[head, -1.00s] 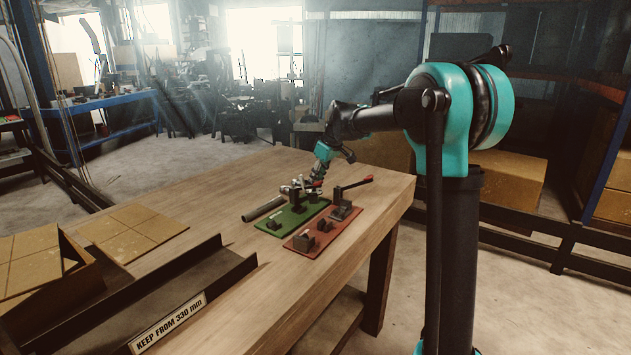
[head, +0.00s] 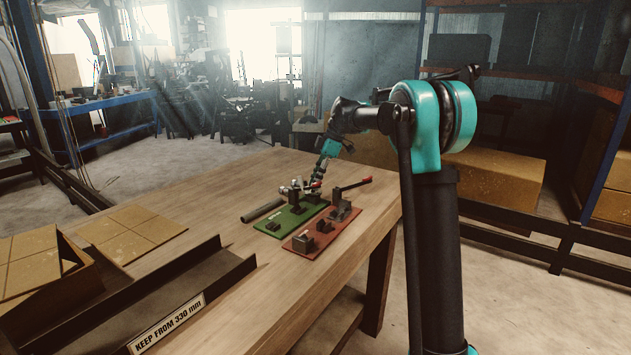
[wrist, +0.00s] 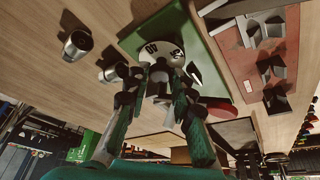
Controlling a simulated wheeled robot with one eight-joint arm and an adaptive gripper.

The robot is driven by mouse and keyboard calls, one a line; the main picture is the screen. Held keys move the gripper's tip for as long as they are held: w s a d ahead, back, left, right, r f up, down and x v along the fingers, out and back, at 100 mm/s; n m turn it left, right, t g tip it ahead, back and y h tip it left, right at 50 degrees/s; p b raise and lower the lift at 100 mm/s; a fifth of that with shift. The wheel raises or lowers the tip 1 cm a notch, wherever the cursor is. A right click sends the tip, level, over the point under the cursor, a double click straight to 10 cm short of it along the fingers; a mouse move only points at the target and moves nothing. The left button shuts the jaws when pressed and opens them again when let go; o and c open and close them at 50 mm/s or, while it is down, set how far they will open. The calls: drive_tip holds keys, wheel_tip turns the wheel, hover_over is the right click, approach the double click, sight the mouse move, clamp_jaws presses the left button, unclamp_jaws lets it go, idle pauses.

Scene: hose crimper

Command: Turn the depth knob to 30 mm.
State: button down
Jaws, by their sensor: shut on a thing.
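In the wrist view, a white dial (wrist: 166,46) with dark numbers sits over the green plate (wrist: 178,22). The numbers are only partly readable and no pointer reading can be made out. My gripper (wrist: 160,76) is at the dial's face, with its fingers closed on the small depth knob (wrist: 160,70) in the middle, which they partly hide. In the head view, my gripper (head: 299,187) is low over the far end of the green plate (head: 289,220), where the dial is too small to read.
A red plate (head: 301,251) with dark blocks and a red-tipped lever (head: 352,184) lies beside the green one. A dark tube (head: 261,210) lies to the left. Metal cups (wrist: 77,46) stand nearby.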

drive_tip(key=shift+n, duration=0.3)
drive_tip(key=c, duration=1.6)
unclamp_jaws()
drive_tip(key=v, duration=1.2)
drive_tip(key=shift+a, duration=0.1)
